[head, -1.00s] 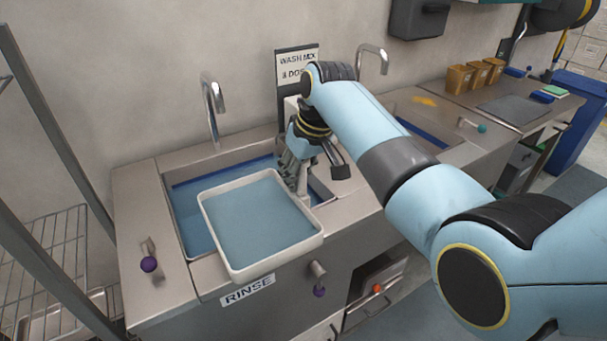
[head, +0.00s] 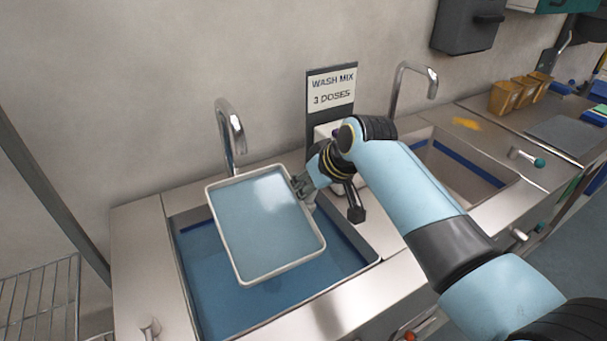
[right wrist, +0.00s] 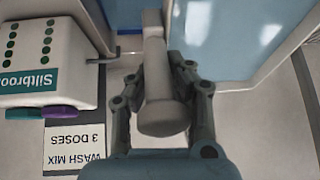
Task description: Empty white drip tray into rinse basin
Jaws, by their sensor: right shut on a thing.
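The white drip tray (head: 284,273), a shallow rectangle with a thin white rim, is over the rinse basin (head: 190,262) in the head view. Its inside looks blue, with a bright reflection; I cannot tell its exact tilt. My right gripper (head: 303,186) is at the tray's right side. In the right wrist view its fingers (right wrist: 162,92) are shut around a grey handle (right wrist: 162,112) beside the tray. The basin holds blue liquid or has a blue bottom; the tray hides part of it. My left gripper is out of view.
A curved tap (head: 230,130) stands behind the tray's far edge, close to it in the picture. The wash mix sign (head: 332,90) and a white dispenser (right wrist: 45,55) are behind my right gripper. A second basin (head: 455,175) lies to the right.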

